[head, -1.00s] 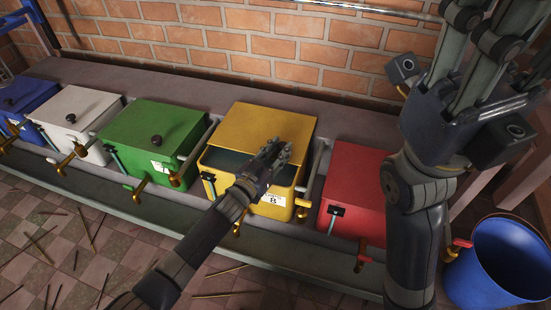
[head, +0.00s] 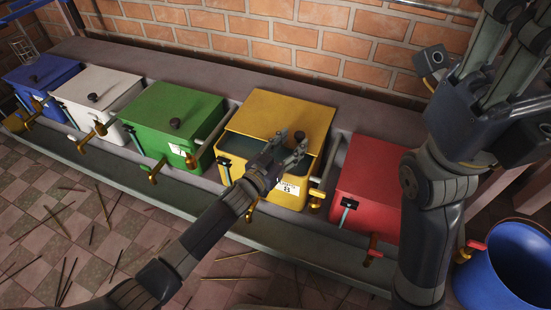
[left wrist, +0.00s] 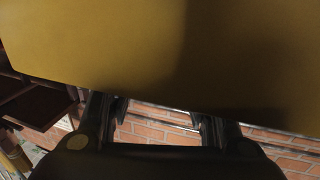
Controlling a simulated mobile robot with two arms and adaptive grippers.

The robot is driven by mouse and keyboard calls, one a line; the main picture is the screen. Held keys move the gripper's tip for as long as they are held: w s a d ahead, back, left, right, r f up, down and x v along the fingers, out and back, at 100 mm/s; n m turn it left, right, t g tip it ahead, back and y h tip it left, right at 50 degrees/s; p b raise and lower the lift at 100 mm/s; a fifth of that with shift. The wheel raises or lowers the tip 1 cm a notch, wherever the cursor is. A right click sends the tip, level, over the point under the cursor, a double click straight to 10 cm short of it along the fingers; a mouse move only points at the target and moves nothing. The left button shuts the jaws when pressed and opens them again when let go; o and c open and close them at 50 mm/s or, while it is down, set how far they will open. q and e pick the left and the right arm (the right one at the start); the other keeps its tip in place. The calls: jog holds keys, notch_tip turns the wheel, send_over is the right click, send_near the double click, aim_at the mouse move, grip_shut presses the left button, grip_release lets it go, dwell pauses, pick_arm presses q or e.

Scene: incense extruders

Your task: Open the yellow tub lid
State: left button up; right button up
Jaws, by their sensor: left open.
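The yellow tub (head: 234,169) stands in the row between the green and red tubs. Its flat yellow lid (head: 285,108) lies toward the back, and a dark opening shows along the front. My left gripper (head: 292,143) is open over the front right of that opening, near the lid's front edge; contact cannot be told. In the left wrist view the lid (left wrist: 100,45) fills the upper part, above my left gripper's fingers (left wrist: 162,118). My right gripper (head: 487,65) is raised at the upper right, away from the tub, its fingertips cut off by the frame.
A green tub (head: 165,115), a white tub (head: 80,105), a blue tub (head: 40,80) and a red tub (head: 375,170) share the bench (head: 225,75) against a brick wall. Brass taps stick out in front. A blue bucket (head: 505,265) stands at right. Sticks lie on the tiled floor.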

pick_arm(q)
jog(key=v, duration=0.9)
jog(key=shift+s+a, duration=0.2)
jog(key=shift+s, duration=0.1)
